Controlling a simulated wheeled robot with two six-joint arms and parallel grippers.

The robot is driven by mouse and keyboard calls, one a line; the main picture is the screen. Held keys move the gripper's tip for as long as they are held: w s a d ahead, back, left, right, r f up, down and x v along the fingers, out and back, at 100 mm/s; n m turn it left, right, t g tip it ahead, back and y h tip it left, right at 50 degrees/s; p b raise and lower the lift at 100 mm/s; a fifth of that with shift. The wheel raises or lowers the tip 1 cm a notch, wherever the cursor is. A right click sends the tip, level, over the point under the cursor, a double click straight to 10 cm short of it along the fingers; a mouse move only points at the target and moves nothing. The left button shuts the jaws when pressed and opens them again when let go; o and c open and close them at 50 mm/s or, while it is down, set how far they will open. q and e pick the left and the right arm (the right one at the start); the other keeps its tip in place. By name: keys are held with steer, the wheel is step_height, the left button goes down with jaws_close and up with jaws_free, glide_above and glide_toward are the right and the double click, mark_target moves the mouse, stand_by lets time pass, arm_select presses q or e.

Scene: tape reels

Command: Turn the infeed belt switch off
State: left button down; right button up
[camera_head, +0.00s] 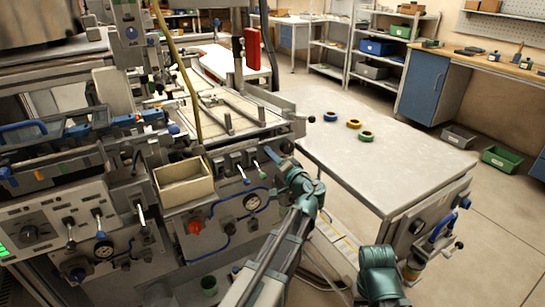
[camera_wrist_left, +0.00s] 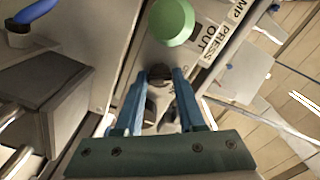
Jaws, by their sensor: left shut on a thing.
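My left gripper (camera_head: 284,168) reaches from the bottom of the head view to the front panel of the machine, by the levers. In the left wrist view its two blue fingers (camera_wrist_left: 160,80) are shut on a small dark switch knob (camera_wrist_left: 158,74) on the grey panel. A round green knob (camera_wrist_left: 171,21) stands just beyond the fingertips. Labels reading "PRESS" and "OUT" lie to the right of it. The switch's own label is mostly hidden, so I cannot read which switch it is or its setting. My right gripper is not in view.
Several small levers (camera_head: 240,172) and a red knob (camera_head: 195,227) sit on the panel left of my gripper. A tan box (camera_head: 184,182) stands on the ledge.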

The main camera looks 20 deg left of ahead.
arm_select(q)
steer(key=shift+f+n, duration=0.1)
steer(key=shift+n, duration=0.5)
steer(key=c, duration=0.5)
jaws_free()
steer(key=v, duration=1.4)
steer(key=shift+a, duration=0.1)
